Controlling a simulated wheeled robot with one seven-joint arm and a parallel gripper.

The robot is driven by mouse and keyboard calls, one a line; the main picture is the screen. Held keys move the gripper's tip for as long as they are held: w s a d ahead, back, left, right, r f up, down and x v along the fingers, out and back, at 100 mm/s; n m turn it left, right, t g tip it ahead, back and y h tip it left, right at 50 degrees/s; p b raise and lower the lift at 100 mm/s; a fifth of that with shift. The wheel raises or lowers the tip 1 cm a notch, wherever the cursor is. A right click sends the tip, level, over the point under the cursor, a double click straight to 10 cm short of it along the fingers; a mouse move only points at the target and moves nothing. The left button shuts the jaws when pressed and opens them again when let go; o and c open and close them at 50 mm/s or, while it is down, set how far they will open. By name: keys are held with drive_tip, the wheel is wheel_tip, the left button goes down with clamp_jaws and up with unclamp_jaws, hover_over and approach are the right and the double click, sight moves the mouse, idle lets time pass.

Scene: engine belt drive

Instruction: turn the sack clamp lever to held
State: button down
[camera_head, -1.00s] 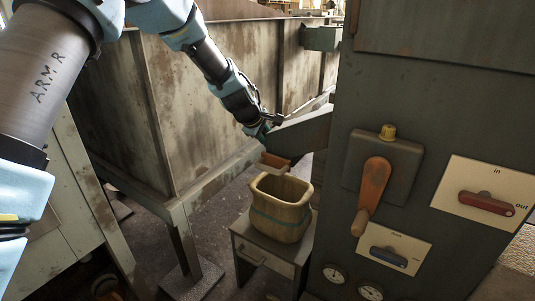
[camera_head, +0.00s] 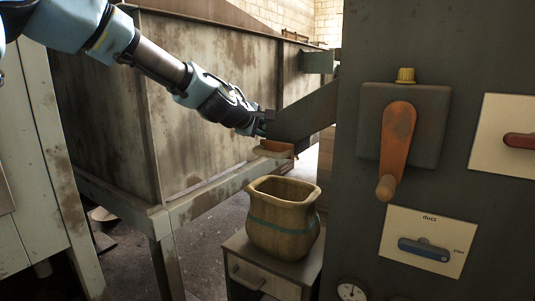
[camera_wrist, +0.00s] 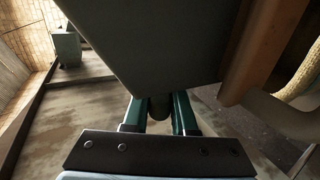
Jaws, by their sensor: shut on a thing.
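The chute spout (camera_head: 305,112) juts left from the grey cabinet, with an orange-brown clamp piece (camera_head: 280,147) at its lower end. In the wrist view the spout's dark underside (camera_wrist: 150,40) fills the top, with the orange-brown piece (camera_wrist: 262,50) at right. My gripper (camera_head: 262,128) is at the spout's near side. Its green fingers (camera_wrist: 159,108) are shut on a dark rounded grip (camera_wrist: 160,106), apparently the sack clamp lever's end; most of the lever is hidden. The open tan sack (camera_head: 283,222) with a green band stands upright below the spout.
The sack stands on a small grey drawer stand (camera_head: 262,274). A rusty metal bin (camera_head: 205,105) stands behind my arm.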

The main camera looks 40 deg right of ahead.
drive_tip(key=shift+f+t+h+b, duration=0.4)
drive_tip(key=shift+h+b, duration=1)
drive_tip(key=shift+b, duration=4.5)
drive_tip(key=h+b, duration=0.1)
drive_tip(key=b, duration=0.3)
drive_tip(key=shift+r+h+b, duration=0.1)
drive_tip(key=shift+h+b, duration=0.2)
drive_tip(key=shift+r+h+b, duration=0.35)
drive_tip(key=shift+h+b, duration=0.05)
drive_tip(key=shift+b, duration=0.65)
drive_tip(key=c, duration=0.7)
unclamp_jaws()
drive_tip(key=shift+t, duration=0.3)
drive_tip(key=p+v, duration=1)
drive_tip(key=shift+s+a+r, duration=0.1)
drive_tip(key=shift+a, duration=0.3)
